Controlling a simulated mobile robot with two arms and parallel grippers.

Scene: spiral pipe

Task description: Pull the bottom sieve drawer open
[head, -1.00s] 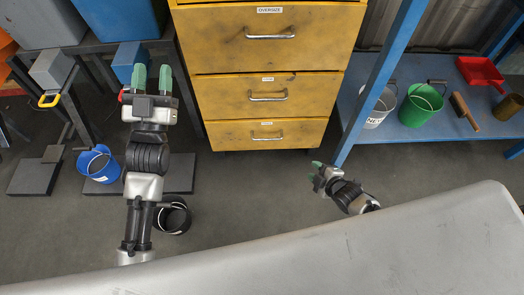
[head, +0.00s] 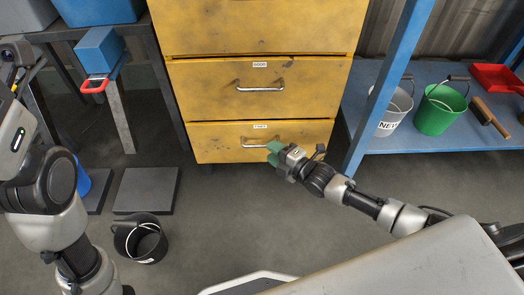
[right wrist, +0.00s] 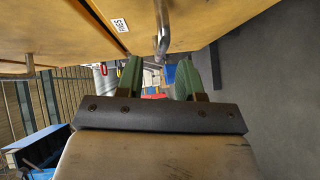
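The bottom sieve drawer (head: 215,142) is the lowest front of the yellow cabinet and looks flush with the drawer above. Its metal bar handle (head: 254,146) is partly hidden by my right gripper (head: 273,152), which is at the handle's right part in the head view. In the right wrist view the green fingers of my right gripper (right wrist: 158,80) are apart. The handle (right wrist: 162,35) comes down from the drawer front above and lines up with the gap between them; I cannot tell whether they touch it. My left arm is at the left edge, its fingertips out of view.
The middle drawer (head: 215,88) has its own handle above. A blue shelf (head: 430,140) with a grey bucket (head: 395,110) and a green bucket (head: 440,108) stands at the right. A black bucket (head: 140,238) stands on the floor at the left.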

